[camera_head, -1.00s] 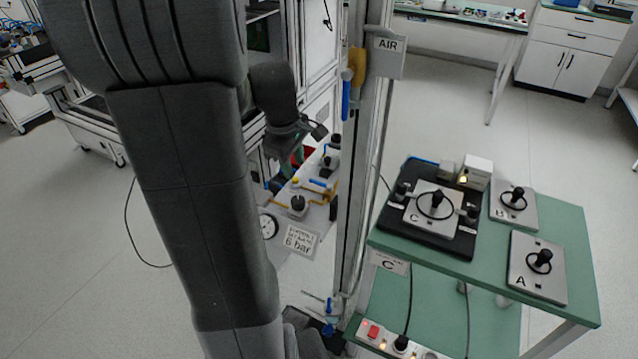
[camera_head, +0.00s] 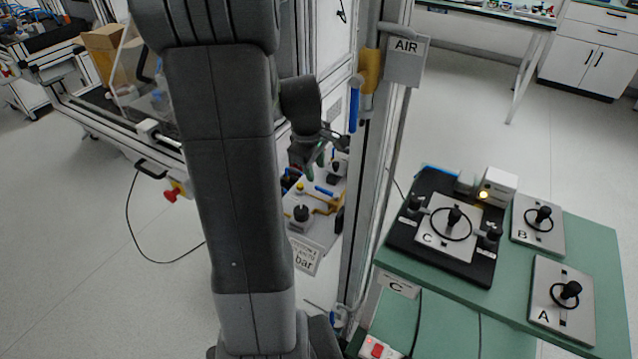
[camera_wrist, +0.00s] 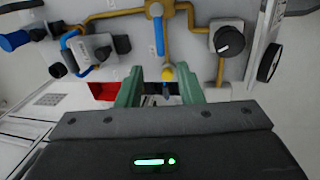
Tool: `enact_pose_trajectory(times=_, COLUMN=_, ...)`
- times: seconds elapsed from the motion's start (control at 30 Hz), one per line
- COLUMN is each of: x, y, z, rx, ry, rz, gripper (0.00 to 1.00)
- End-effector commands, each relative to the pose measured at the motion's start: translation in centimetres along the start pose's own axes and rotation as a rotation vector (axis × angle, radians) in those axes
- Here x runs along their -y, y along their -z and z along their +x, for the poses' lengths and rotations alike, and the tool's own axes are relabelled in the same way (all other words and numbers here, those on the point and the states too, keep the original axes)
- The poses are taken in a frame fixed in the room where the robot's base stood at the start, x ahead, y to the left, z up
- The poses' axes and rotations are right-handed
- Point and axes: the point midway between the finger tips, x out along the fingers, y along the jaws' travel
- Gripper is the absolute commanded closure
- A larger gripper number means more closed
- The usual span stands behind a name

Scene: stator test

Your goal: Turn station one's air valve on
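The valve panel (camera_head: 318,228) stands low behind my arm, with a partly hidden sign ending in "bar". In the wrist view it carries brass pipes (camera_wrist: 118,14), an upright blue lever (camera_wrist: 158,36) and another blue lever (camera_wrist: 69,38) at the left. My gripper (camera_wrist: 160,92) has its two green fingers apart, below the upright lever in the picture. In the head view my gripper (camera_head: 318,157) is partly hidden. I cannot read which lever belongs to station one.
A black knob (camera_wrist: 230,41) is at the right of the panel and a red bin (camera_wrist: 103,91) is left of my fingers. A metal post with an AIR sign (camera_head: 405,62) and blue handle (camera_head: 354,105) stands close right. A green table (camera_head: 607,262) holds plates A, B and C.

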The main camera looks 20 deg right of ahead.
Motion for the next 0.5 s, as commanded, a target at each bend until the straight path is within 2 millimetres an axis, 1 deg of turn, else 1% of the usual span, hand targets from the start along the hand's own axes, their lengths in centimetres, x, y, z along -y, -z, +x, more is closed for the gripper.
enact_pose_trajectory(times=0.03, x=0.1, y=0.0, z=1.4, rx=0.002, ry=0.004, rz=0.0, gripper=0.67)
enact_pose_trajectory(times=0.2, x=0.1, y=0.0, z=4.4, rx=0.001, ry=0.003, rz=-0.001, gripper=0.67)
enact_pose_trajectory(times=0.3, x=0.1, y=0.0, z=5.6, rx=0.001, ry=0.002, rz=-0.001, gripper=0.67)
enact_pose_trajectory(times=0.5, x=0.0, y=0.0, z=6.7, rx=0.0, ry=0.0, rz=-0.001, gripper=0.67)
